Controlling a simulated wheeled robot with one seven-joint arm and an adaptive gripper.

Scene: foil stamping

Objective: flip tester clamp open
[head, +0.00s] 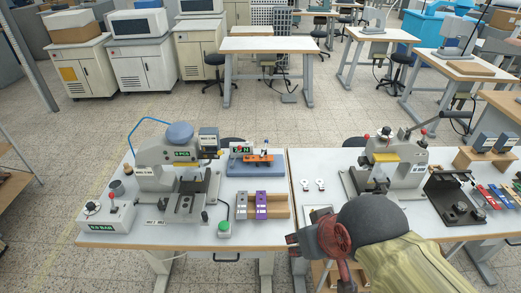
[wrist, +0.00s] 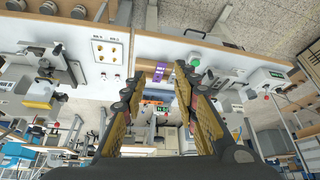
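The tester is a small blue-grey unit (head: 243,167) with a lit green display, at the back right of the left table. An orange part (head: 258,158) lies across its front, and a small upright post rises at its right. I cannot tell which part is the clamp or whether it is open. My gripper (head: 292,240) is in front of the tables near the gap between them, well short of the tester. In the wrist view, which looks upside down, my gripper (wrist: 160,72) has its two fingers apart with nothing between them. The tester's display (wrist: 162,109) shows beyond them.
A stamping press (head: 180,165) with a blue knob stands left of the tester. A holder with grey and purple blocks (head: 261,206) and a green button (head: 224,228) are in front of the tester. A second press (head: 395,165) stands on the right table.

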